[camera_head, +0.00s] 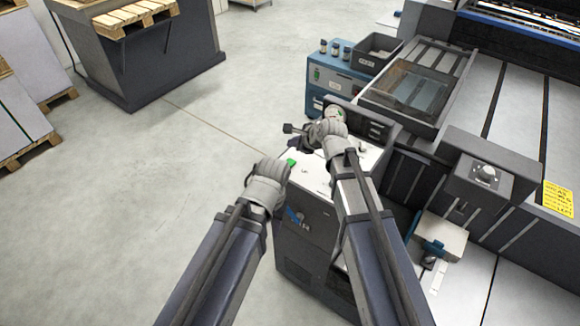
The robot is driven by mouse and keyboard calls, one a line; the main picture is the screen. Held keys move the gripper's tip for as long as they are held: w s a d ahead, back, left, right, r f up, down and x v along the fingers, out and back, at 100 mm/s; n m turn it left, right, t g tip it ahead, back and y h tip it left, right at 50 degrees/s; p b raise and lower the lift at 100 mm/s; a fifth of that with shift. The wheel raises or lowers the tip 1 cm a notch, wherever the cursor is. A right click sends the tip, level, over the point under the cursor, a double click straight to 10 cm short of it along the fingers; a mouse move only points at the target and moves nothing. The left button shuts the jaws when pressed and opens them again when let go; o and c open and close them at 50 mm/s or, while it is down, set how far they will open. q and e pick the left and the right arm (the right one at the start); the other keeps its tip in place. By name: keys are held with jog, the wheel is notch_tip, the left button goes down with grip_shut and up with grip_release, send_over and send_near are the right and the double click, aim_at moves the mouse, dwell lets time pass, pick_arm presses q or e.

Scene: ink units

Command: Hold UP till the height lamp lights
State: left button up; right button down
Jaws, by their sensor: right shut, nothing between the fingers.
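A control cabinet with a white top panel (314,176) stands in front of me. A green button (291,162) shows at the panel's left edge. A round dial or lamp (335,112) sits at the panel's back; I cannot tell whether it is lit. My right gripper (306,138) is shut and empty over the back of the panel, its dark fingers pointing left; I cannot tell whether it touches anything. My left gripper (268,180) is just left of the green button, its fingers mostly hidden behind the hand.
A large press (520,110) fills the right side, with a framed glass tray (410,88) near the cabinet. A blue cabinet (335,75) with bottles and a dark bin (377,52) stands behind. Pallets (130,17) are at the left. The floor (150,170) there is clear.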

aim_at(293, 164)
jog(key=shift+f+b, duration=2.2)
jog(key=shift+f, duration=0.5)
jog(key=shift+f, duration=0.1)
jog(key=shift+f+b, duration=0.3)
jog(key=shift+b, duration=0.1)
